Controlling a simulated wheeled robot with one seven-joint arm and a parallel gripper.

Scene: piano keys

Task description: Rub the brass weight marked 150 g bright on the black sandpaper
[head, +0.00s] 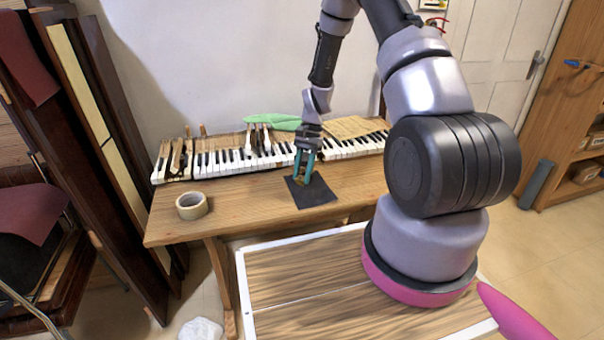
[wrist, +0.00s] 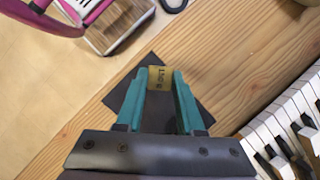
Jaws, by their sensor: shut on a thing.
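My gripper (head: 304,176) has teal fingers and points down at the black sandpaper (head: 320,194) on the wooden bench. In the wrist view the fingers (wrist: 161,80) are shut on the brass weight (wrist: 157,77), one on each side. Dark marking shows on its face, but I cannot read it surely. In the head view only a small brass bit of it shows between the fingertips. The weight is over the sandpaper (wrist: 123,97); I cannot tell whether it touches it. The fingers hide part of the sheet.
A piano keyboard (head: 222,163) lies along the bench's back, with loose keys and a green cloth (head: 275,122) on or behind it. A tape roll (head: 192,206) stands at the left. The bench (head: 245,207) is clear between the tape and the sandpaper.

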